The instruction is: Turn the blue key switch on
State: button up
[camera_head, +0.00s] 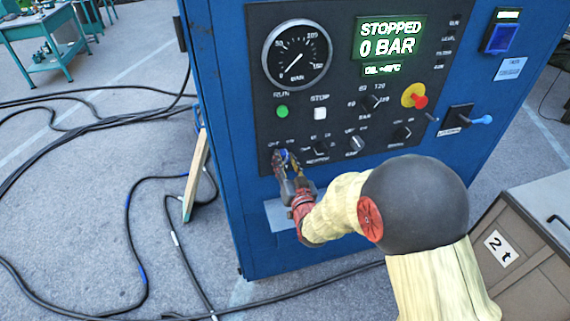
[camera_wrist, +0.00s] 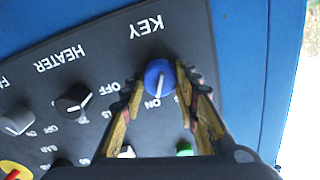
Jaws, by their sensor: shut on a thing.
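The blue key switch (camera_wrist: 158,73) is a round blue knob under the KEY label in the wrist view. Its white pointer line points down the picture, close to the ON mark; the OFF mark lies to its left. My gripper (camera_wrist: 159,82) has one finger on each side of the knob and is shut on it. In the camera_head view my gripper (camera_head: 288,162) is at the lower left of the dark panel (camera_head: 345,95), and a little blue of the switch shows between the fingers.
The heater knob (camera_wrist: 74,98) is beside the key switch. The green RUN button (camera_head: 282,112) and white STOP button (camera_head: 320,114) are just above my gripper. A red emergency button (camera_head: 420,101) is farther right. The display reads STOPPED, 0 BAR. Cables lie on the floor at left.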

jog(key=shift+m, duration=0.3)
dwell(0.4)
jog(key=o, duration=1.2)
jog(key=shift+c, duration=0.2)
jog(key=shift+s, duration=0.1)
jog(key=v, duration=1.2)
